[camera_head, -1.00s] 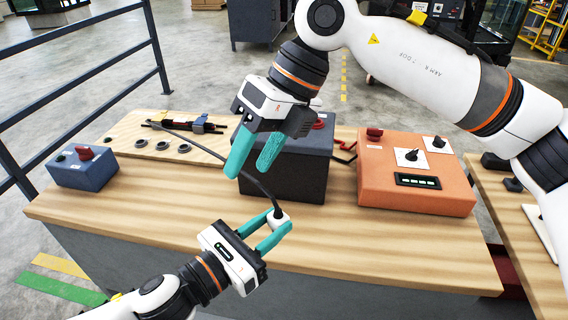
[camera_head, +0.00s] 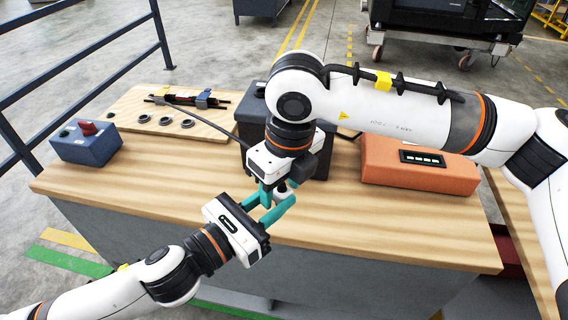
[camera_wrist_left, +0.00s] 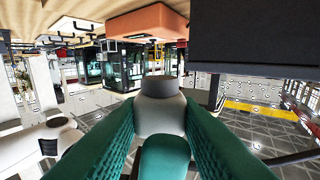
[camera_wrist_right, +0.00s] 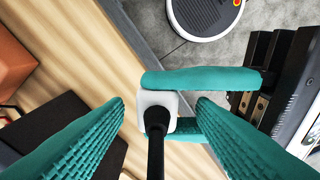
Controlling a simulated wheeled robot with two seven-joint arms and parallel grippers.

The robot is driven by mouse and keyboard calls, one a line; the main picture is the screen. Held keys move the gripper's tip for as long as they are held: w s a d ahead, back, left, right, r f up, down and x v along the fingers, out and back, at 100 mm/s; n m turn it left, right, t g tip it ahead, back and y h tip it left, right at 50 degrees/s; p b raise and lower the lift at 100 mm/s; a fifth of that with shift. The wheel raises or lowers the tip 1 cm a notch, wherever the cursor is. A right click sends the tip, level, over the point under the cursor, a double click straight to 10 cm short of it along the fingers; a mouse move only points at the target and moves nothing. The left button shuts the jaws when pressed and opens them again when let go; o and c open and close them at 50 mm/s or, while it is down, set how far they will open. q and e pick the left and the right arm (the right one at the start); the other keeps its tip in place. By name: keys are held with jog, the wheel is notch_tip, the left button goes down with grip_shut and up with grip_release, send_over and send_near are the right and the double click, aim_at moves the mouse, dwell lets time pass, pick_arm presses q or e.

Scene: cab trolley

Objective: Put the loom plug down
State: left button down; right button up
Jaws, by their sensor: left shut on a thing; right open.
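The loom plug (camera_head: 281,188) is a small pale block with a black cable (camera_wrist_right: 155,150) coming out of it. My left gripper (camera_head: 277,204) is shut on the plug and holds it above the table's front part. The plug also shows between the left fingers in the left wrist view (camera_wrist_left: 160,115). My right gripper (camera_head: 274,187) is open just above the left one. In the right wrist view its fingers (camera_wrist_right: 160,125) stand apart on either side of the plug (camera_wrist_right: 158,102). The right gripper partly hides the plug and cable in the head view.
The wooden table (camera_head: 150,190) has clear room at its front left. A dark box (camera_head: 250,115) stands right behind the grippers. An orange box (camera_head: 420,175) is to the right, a blue switch box (camera_head: 86,145) to the left. A board (camera_head: 135,110) with grey rings lies behind.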

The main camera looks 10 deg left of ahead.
jog(key=shift+w+a+f, duration=0.1)
jog(key=shift+f, duration=0.65)
jog(key=shift+c, duration=0.5)
jog(key=c, duration=0.9)
pick_arm(q)
jog(key=c, duration=1)
grip_release()
pick_arm(e)
jog(key=shift+c, duration=0.3)
pick_arm(q)
jog(key=shift+f, duration=0.1)
